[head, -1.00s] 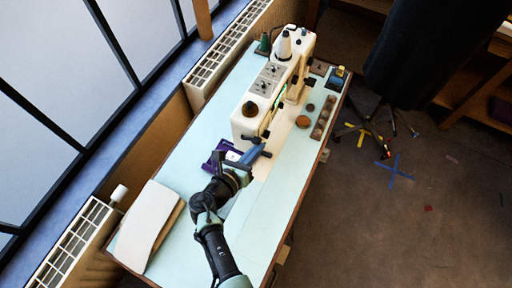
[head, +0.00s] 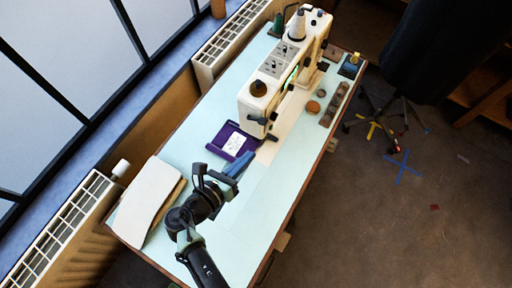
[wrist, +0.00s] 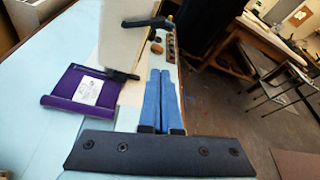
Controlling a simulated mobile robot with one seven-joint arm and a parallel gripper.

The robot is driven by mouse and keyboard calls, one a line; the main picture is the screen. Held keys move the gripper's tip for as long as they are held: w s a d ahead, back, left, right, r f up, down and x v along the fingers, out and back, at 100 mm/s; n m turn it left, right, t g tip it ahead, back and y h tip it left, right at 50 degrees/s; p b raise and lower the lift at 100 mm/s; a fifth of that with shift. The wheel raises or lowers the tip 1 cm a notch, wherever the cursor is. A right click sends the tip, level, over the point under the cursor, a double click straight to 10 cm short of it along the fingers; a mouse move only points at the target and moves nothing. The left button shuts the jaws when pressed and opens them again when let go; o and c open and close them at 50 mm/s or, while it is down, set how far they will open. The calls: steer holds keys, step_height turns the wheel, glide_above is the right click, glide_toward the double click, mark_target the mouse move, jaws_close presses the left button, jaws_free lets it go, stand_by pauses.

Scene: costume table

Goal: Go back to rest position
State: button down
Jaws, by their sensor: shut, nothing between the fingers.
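My gripper (head: 238,163) is over the front half of the light blue table (head: 262,207), in front of the sewing machine. Its blue fingers (wrist: 161,101) lie side by side in the wrist view, shut with nothing between them. The white sewing machine (head: 268,90) stands on the far half of the table, apart from my gripper. It also shows in the wrist view (wrist: 122,45), partly cut off at the top.
A folded cream cloth (head: 147,202) lies at the left edge. Round items and a small rack (head: 334,104) sit at the right. A dark dress form (head: 437,50) stands beyond the table.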

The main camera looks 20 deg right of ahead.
steer(key=shift+s+a+r, duration=0.1)
steer(key=shift+s+a, duration=0.15)
stand_by(0.4)
